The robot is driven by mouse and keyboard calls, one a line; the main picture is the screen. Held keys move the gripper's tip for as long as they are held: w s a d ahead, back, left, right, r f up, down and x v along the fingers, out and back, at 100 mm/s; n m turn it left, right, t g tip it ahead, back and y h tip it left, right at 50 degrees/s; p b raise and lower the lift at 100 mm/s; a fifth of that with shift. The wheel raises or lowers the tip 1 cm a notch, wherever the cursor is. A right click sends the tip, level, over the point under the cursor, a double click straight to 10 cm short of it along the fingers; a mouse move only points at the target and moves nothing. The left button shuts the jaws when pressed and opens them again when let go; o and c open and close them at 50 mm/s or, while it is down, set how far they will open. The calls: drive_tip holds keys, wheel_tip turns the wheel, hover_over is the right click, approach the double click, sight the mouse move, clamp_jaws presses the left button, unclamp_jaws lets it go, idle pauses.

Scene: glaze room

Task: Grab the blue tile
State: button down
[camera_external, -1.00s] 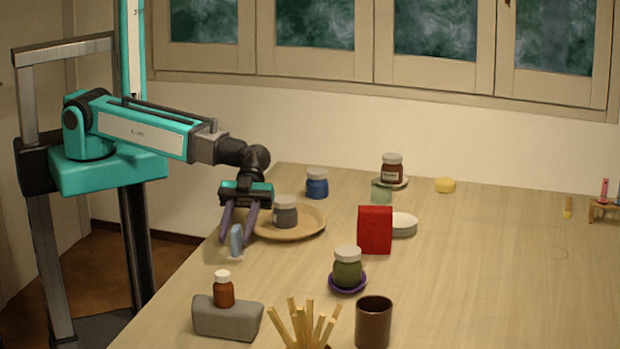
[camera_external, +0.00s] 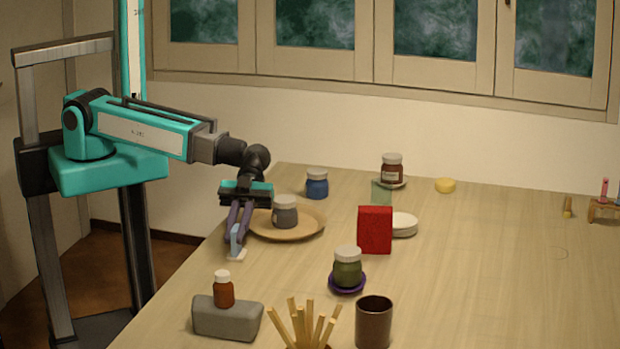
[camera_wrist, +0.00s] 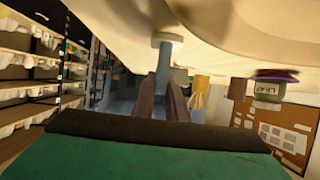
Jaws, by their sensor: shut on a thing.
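The blue tile (camera_external: 235,237) is a narrow, pale blue upright piece on a small whitish base (camera_external: 237,255) near the table's left edge. My gripper (camera_external: 239,230) points down from above, its purple-grey fingers shut on the tile's upper part. In the wrist view, where the scene appears upside down, the tile (camera_wrist: 164,58) stands between the fingers (camera_wrist: 163,100), with the pale base (camera_wrist: 168,38) at its far end against the table. The fingers hide part of the tile.
A wooden plate (camera_external: 300,233) with a grey jar (camera_external: 285,212) lies just right of my gripper. A red block (camera_external: 375,230) stands farther right. A brown bottle (camera_external: 223,290) on a grey block (camera_external: 228,318) stands in front. The table's right side is largely clear.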

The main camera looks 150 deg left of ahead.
sight(235, 228)
drive_tip(key=shift+r, duration=0.1)
drive_tip(key=shift+r+b, duration=1.65)
drive_tip(key=shift+r, duration=3.2)
drive_tip(key=shift+w+a, duration=0.1)
